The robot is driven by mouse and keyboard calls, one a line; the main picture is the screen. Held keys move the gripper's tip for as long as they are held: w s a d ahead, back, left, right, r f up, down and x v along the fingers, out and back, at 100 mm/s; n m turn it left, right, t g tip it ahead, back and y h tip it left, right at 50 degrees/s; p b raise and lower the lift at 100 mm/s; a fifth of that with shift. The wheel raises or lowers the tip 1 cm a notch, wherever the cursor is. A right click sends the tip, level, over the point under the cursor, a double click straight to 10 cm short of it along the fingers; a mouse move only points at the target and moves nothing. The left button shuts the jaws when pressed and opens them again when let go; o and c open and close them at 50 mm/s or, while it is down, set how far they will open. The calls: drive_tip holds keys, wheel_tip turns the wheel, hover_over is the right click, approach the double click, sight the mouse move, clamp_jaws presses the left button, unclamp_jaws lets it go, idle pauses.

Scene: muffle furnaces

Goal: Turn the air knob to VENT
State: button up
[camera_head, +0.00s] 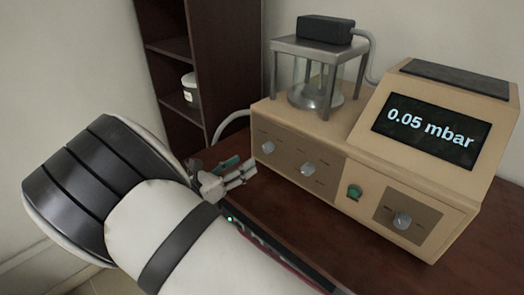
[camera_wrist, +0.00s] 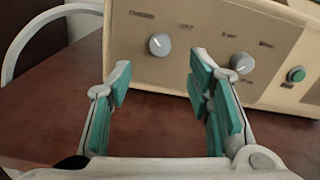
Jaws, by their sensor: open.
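A beige instrument (camera_head: 370,165) stands on a dark red-brown table and its display reads 0.05 mbar. Its front has a left grey knob (camera_head: 268,147), a middle grey knob (camera_head: 308,169) and a right grey knob (camera_head: 402,221). The labels are too small to tell surely which is the air knob. My gripper (camera_head: 238,170) is open and empty, just left of and in front of the left knob. In the wrist view the left knob (camera_wrist: 160,44) shows beyond the gap between the green-padded fingers (camera_wrist: 160,82), apart from them. The middle knob (camera_wrist: 243,65) is right of the right finger.
A green button (camera_head: 354,192) sits between the middle and right knobs. A metal frame (camera_head: 318,50) with a glass vessel and black box stands on top. A pale hose (camera_head: 228,122) curves at the left. A dark shelf (camera_head: 205,60) holds a white jar (camera_head: 191,90).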

sight(266, 149)
drive_tip(key=x, duration=0.9)
drive_tip(key=shift+s, duration=0.1)
drive_tip(key=shift+c, duration=0.2)
clamp_jaws()
